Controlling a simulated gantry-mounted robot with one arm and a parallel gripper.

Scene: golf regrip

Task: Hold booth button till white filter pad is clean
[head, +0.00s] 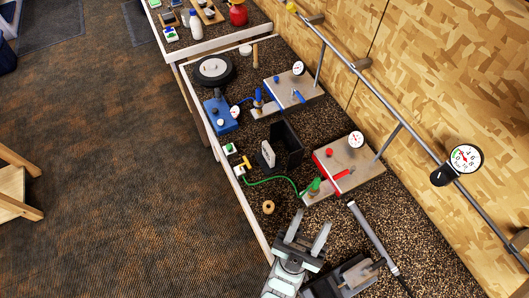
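A black open-topped box (288,143), which looks like the booth, stands in the middle of the bench. A white framed pad (268,154), which looks like the filter pad, stands upright at its left side; its face is too small to judge how clean it is. A small white box with a green button (230,149) sits left of the pad, near the bench's left edge. A yellow-topped switch or valve (242,166) sits just below it. My gripper (314,218) is open and empty over the lower bench, well apart from the button, with its fingers pointing up the picture.
A red-edged plate with a gauge (347,167) stands right of the booth. A green hose (270,181) curves between plate and yellow piece. A gauge rail (385,110) runs along the wall.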

